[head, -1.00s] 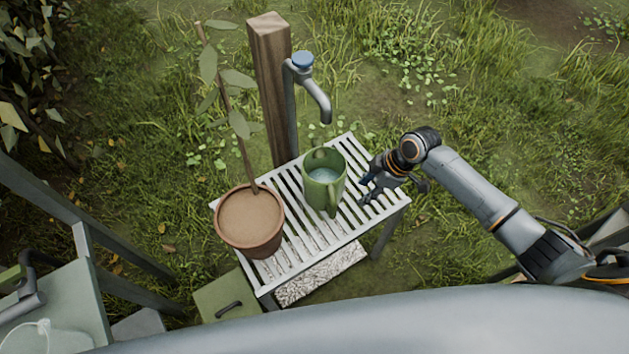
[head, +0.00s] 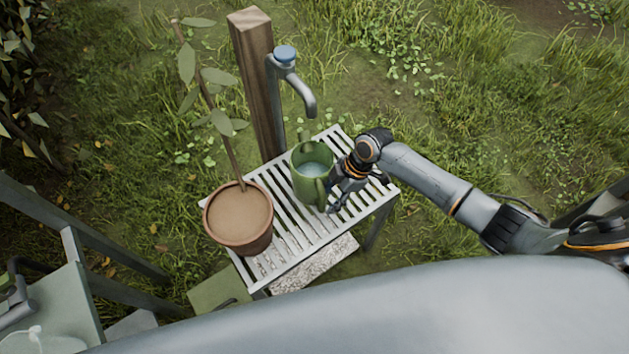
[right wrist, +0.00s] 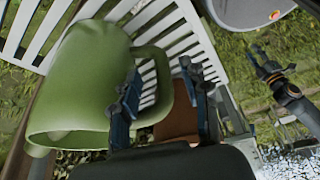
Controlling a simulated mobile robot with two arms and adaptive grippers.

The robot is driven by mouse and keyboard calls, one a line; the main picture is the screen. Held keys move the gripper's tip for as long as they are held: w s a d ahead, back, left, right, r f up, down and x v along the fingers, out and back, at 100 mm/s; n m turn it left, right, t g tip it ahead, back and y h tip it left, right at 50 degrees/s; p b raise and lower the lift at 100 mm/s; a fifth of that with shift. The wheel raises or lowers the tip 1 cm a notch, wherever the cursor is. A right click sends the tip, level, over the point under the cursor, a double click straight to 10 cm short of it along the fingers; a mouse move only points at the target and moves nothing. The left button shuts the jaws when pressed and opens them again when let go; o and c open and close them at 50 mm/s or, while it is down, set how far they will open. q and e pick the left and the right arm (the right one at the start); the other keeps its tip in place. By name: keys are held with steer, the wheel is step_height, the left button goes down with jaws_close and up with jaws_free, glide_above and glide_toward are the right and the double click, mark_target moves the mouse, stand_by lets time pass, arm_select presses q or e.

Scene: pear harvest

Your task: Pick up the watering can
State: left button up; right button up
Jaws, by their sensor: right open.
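The green watering can (head: 309,187) stands upright on the slatted table, with water showing inside. Its handle faces my right gripper. My right gripper (head: 340,197) is open at the can's handle side, close to the can. In the right wrist view the can (right wrist: 85,85) fills the left part, and its handle (right wrist: 163,75) shows between the two spread fingers (right wrist: 160,78). I cannot tell whether they touch the handle. What seems to be my left gripper (right wrist: 267,66) shows small at the right of the right wrist view, away from the can; its opening is unclear.
The white slatted table (head: 283,255) also bears a brown pot (head: 240,240) with a thin plant, left of the can. A wooden post (head: 257,90) with a grey tap (head: 300,90) rises behind the table. Grass lies around.

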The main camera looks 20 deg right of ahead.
steer(key=x, duration=0.3)
steer(key=shift+a+f, duration=0.15)
steer(key=shift+a, duration=0.05)
jaws_close()
steer(key=shift+w, duration=0.1)
